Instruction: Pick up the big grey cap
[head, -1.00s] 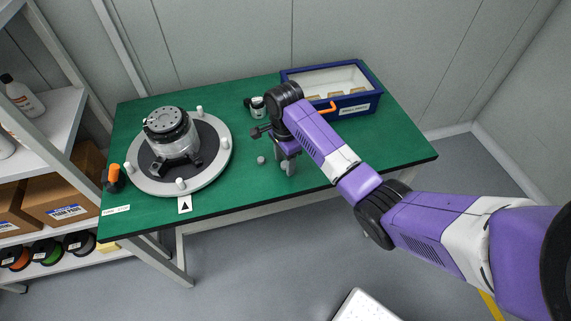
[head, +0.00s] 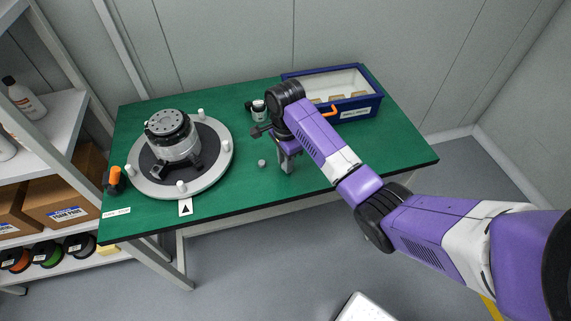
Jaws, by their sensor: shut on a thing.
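My gripper (head: 287,168) points down over the green table, right of the round turntable. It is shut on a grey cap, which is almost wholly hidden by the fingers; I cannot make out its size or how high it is. Another small grey cap (head: 262,163) lies on the table just left of my gripper, apart from it.
The grey turntable (head: 222,166) with white pegs bears a silver and black actuator (head: 172,135) at the left. A blue bin (head: 357,108) stands behind my arm at the back right. A small dark and white container (head: 258,107) stands at the back. The table's front right is clear.

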